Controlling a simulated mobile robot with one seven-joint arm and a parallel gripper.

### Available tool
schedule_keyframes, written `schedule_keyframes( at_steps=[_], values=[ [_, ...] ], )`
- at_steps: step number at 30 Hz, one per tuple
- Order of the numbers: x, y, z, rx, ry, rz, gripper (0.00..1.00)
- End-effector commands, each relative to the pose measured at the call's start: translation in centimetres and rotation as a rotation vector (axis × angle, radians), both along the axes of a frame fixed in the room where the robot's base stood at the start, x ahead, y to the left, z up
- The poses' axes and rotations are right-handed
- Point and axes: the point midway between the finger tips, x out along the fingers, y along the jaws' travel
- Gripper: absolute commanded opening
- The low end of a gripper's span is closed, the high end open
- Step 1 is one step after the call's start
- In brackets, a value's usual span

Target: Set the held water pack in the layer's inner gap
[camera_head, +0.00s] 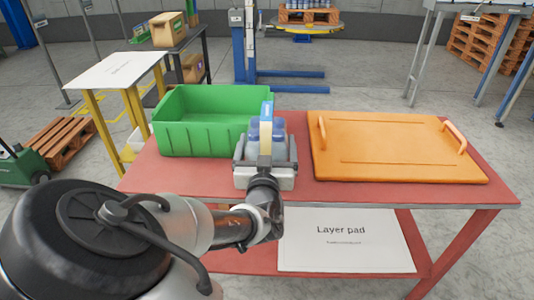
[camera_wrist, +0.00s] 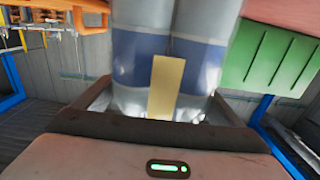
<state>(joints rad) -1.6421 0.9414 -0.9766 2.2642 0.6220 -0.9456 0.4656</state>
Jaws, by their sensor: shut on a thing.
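My gripper (camera_head: 266,156) is shut on the water pack (camera_head: 279,130), clear bottles with blue labels and a tan strip. In the head view the gripper and pack are over the red table, just right of the green crate (camera_head: 200,139). In the wrist view the pack (camera_wrist: 140,60) rises from between the dark jaws (camera_wrist: 160,118) and looks upright to the gripper. My gripper hides the pack's lower part, so I cannot tell whether it touches the table. No layer of packs or inner gap is clearly visible; the crate's floor is partly hidden by its front wall.
An orange panel with two handles (camera_head: 390,148) covers the red table's (camera_head: 300,192) right side. A white layer pad (camera_head: 345,245) lies on the shelf below. A blue lift post (camera_head: 245,50) and a pallet with bottles (camera_head: 309,15) stand behind.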

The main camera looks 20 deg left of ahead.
Motion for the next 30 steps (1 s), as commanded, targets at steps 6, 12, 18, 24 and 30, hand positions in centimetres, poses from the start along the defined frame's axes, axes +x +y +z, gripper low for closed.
schedule_keyframes(
  at_steps=[6,12,18,24,30],
  values=[
    [0.1,0.0,0.3,0.005,-0.006,0.000,0.28],
    [0.1,0.0,1.0,0.007,-0.007,-0.001,0.28],
    [0.1,0.0,3.2,0.009,-0.006,-0.001,0.28],
    [0.1,0.0,6.9,0.010,-0.007,0.000,0.28],
    [0.1,0.0,11.0,0.011,-0.007,0.000,0.28]
  ],
)
